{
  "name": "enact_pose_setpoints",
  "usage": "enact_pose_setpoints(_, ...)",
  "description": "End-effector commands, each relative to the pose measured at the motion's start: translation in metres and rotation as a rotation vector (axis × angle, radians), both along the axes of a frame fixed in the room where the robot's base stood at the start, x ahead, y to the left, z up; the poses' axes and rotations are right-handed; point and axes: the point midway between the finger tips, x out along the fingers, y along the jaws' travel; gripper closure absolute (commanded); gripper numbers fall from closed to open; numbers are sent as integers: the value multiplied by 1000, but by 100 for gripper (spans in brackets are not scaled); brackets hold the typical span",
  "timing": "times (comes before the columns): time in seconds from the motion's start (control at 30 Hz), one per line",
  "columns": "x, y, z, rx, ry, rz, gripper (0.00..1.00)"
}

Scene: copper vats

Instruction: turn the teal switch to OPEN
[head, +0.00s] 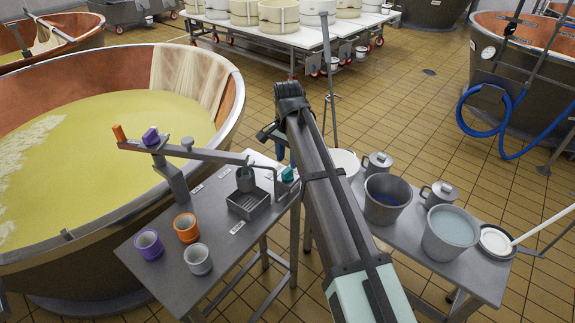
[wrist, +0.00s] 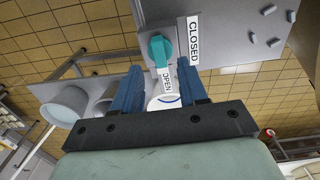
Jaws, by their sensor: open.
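The teal switch (wrist: 161,47) is on a grey metal panel in the wrist view. It also shows small in the head view (head: 288,174), at the right end of the left table. A CLOSED label (wrist: 193,40) is to its right in the wrist view, and an OPEN label (wrist: 166,82) is just below it. I cannot tell which label the switch points at. My gripper (wrist: 161,68) is open, with its blue fingers apart and short of the switch. The switch lies beyond the gap between them, and nothing is held. In the head view my arm partly hides the gripper.
The left table (head: 160,262) bears a balance beam (head: 205,152), a grey tray (head: 250,203) and purple, orange and grey cups. A large copper vat (head: 232,110) stands beside it. Buckets (head: 450,233) and lidded pots stand on the right table. Tiled floor is open behind.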

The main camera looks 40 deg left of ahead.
Motion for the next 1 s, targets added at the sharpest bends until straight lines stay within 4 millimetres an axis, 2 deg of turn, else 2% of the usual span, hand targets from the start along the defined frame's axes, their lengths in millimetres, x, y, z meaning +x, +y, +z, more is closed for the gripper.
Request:
enact_pose_setpoints(0.1, 1, 1, 25, 2, -2, 0, 57)
enact_pose_setpoints(0.3, 1, 1, 61, 1, -1, 0, 57)
enact_pose_setpoints(0.5, 0, 0, 84, 0, 0, 0, 57)
enact_pose_setpoints(0.7, 0, 0, 93, 0, 0, -1, 57)
enact_pose_setpoints(1.0, 0, 0, 94, -1, 0, -1, 57)
